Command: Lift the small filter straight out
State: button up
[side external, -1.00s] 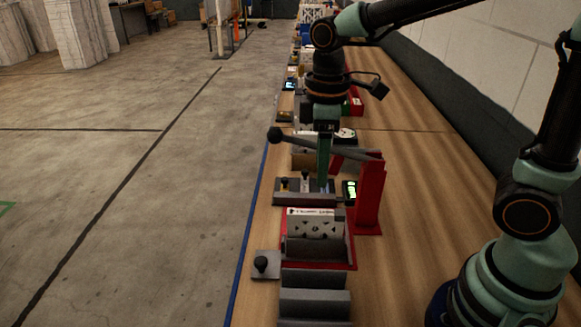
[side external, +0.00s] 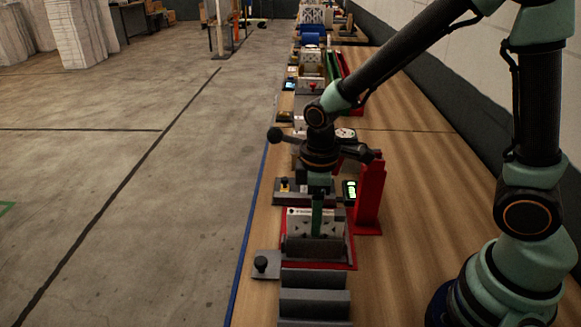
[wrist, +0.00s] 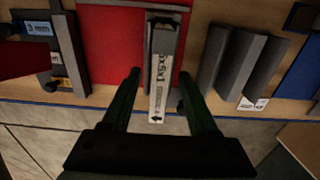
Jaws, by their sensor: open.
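The small filter is a white slab with dark marks on its face; in the side view its upper part (side external: 335,223) stands upright in a red-edged holder (side external: 352,262), behind a grey block. In the wrist view the filter (wrist: 158,92) shows edge-on with printed lettering, in a grey-walled slot beside a red plate (wrist: 110,45). My gripper (side external: 317,222) points down at the filter from above. In the wrist view my gripper (wrist: 159,74) is open, with one green finger on each side of the filter and visible gaps. The filter's lower part is hidden.
A red upright stand (side external: 369,195) with a lever is close behind and right of the holder. Grey ridged blocks (side external: 314,302) lie in front, and a small plate with a black knob (side external: 261,264) is at left. The bench to the right is clear.

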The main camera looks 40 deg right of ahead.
jog(key=shift+f, duration=0.2)
grip_shut()
dwell(1.3)
